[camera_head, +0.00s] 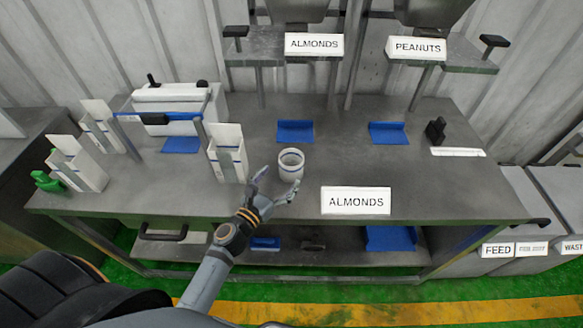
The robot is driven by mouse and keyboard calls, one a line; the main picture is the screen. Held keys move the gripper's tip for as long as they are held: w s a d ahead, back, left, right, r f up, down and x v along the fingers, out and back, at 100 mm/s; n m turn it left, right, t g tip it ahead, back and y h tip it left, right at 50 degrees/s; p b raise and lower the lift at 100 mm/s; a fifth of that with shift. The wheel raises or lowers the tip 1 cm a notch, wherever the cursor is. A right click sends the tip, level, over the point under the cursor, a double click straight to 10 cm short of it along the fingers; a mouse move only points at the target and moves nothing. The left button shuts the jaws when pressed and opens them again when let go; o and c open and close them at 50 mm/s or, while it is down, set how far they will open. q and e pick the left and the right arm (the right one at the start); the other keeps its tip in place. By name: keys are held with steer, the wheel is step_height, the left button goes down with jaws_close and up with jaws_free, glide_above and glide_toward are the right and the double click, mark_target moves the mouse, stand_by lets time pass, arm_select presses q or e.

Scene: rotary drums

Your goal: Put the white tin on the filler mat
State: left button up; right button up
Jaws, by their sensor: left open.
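The white tin (291,158) stands upright on the grey bench near its front edge, open at the top, with a dark band around it. My left gripper (279,182) is open just in front of the tin, its fingers pointing toward it. One finger is at the tin's lower left and the other overlaps its lower right; I cannot tell whether they touch it. A blue mat (295,131) lies behind the tin, below the ALMONDS filler (314,44). Another blue mat (388,133) lies below the PEANUTS filler (415,48). Both mats look empty. My right gripper is out of view.
An ALMONDS sign (355,201) stands at the front edge, right of the tin. A white box holder (227,155) stands close left of my gripper. A white machine (172,105) with a blue bar is farther left. The bench between tin and mats is clear.

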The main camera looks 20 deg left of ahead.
mark_target(287, 169)
arm_select(q)
steer(key=x, duration=0.3)
steer(key=shift+w, duration=0.1)
steer(key=shift+w+r+p, duration=0.35)
steer(key=shift+w+p, duration=0.2)
steer(key=shift+w, duration=0.05)
steer(key=shift+w+r+p, duration=0.3)
steer(key=shift+w+p, duration=0.2)
steer(key=shift+w, duration=0.15)
steer(key=shift+w+d+f, duration=0.1)
steer(key=shift+w+f, duration=0.05)
steer(key=shift+w, duration=0.4)
steer(key=shift+w+d+f, duration=0.15)
steer(key=shift+w, duration=0.7)
steer(key=shift+s, duration=0.15)
steer(key=shift+c, duration=1.1)
steer(key=c, duration=1.4)
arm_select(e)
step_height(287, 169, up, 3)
